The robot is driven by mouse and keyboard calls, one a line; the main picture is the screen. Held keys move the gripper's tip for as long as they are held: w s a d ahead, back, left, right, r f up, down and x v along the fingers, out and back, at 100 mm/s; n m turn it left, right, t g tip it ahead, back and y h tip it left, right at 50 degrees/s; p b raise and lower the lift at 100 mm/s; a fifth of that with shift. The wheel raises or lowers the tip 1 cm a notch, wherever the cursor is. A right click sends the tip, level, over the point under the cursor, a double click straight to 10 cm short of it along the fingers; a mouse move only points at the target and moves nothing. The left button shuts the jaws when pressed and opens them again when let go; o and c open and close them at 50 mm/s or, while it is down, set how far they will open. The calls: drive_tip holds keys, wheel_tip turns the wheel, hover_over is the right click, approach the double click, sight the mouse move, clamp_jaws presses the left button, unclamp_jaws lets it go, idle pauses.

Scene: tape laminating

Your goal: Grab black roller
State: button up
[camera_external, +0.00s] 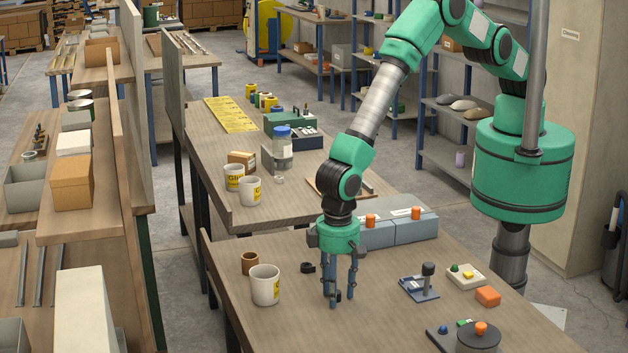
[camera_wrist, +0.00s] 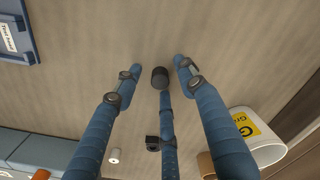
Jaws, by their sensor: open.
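The black roller, a short dark cylinder, is on the wooden table; in the wrist view the roller (camera_wrist: 160,77) shows between the fingertips. In the external view the roller (camera_external: 338,295) is a small dark shape partly hidden by the fingers. My gripper (camera_external: 342,299) points straight down over it, with its blue fingers spread around it. In the wrist view my gripper (camera_wrist: 157,70) is open, with a finger on either side of the roller and one behind it. I cannot tell whether any finger touches it.
A white mug (camera_external: 265,286) and a brown ring (camera_external: 250,263) stand to the left. A small black holder (camera_external: 308,267) lies behind my gripper. Grey-blue boxes (camera_external: 388,234) stand at the back. A blue stand (camera_external: 418,289) and an orange block (camera_external: 488,296) are to the right.

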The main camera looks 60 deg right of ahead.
sight(338, 291)
drive_tip(key=c, duration=0.8)
drive_tip(key=shift+c, duration=0.3)
drive_tip(key=shift+r, duration=0.15)
drive_tip(key=shift+r, duration=0.95)
drive_tip(key=shift+s+d+r, duration=0.1)
drive_tip(key=shift+d+r, duration=0.15)
drive_tip(key=shift+r, duration=0.5)
drive_tip(key=s+d, duration=0.2)
drive_tip(key=d, duration=0.2)
drive_tip(key=s+d+r+b, duration=0.1)
drive_tip(key=s+d, duration=0.1)
drive_tip(key=d, duration=0.3)
drive_tip(key=s+d, duration=0.2)
drive_tip(key=d, duration=0.3)
drive_tip(key=shift+d+r, duration=0.1)
drive_tip(key=shift+r, duration=0.1)
